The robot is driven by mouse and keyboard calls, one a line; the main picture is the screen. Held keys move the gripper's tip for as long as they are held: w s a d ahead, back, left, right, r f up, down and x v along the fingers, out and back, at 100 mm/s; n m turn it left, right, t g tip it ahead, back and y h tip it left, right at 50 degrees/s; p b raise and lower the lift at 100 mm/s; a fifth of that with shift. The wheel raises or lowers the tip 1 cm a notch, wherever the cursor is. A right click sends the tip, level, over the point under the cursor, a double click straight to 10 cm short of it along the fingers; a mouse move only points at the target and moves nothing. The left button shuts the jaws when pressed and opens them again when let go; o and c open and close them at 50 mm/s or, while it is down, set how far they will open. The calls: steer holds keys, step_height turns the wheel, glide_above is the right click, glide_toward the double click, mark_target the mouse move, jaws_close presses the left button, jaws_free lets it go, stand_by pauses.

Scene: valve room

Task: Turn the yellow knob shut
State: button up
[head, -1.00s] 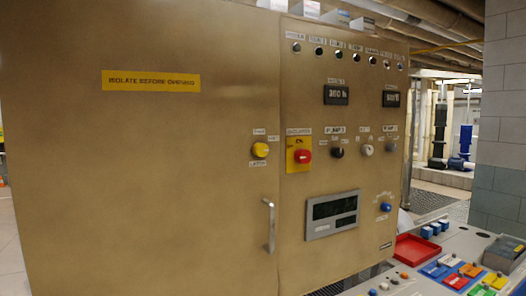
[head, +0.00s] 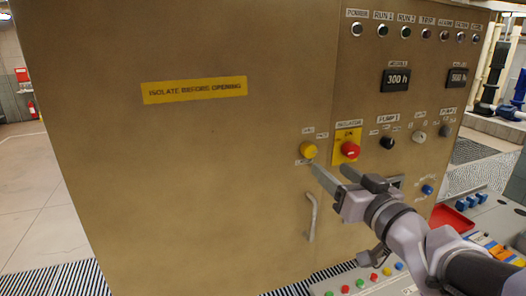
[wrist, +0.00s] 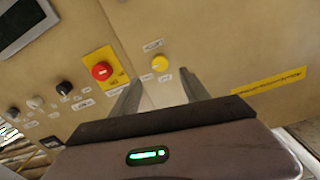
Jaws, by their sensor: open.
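The yellow knob (head: 308,151) is on the tan cabinet door, left of the red isolator knob (head: 350,150). Small labels sit around it. My gripper (head: 335,174) is open and empty, just below and to the right of the yellow knob in the head view. It also shows in the wrist view (wrist: 160,80) with its two fingers spread apart. I cannot tell how far the fingertips are from the panel.
The red knob on its yellow plate (wrist: 102,72) is close beside my left finger in the wrist view. A door handle (head: 311,217) is below the yellow knob. A desk with coloured buttons (head: 372,277) and a red tray (head: 452,219) stands in front of the cabinet.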

mark_target(311, 153)
steer(key=x, duration=0.9)
steer(key=shift+w+a, duration=0.1)
steer(key=shift+w, duration=0.25)
jaws_close()
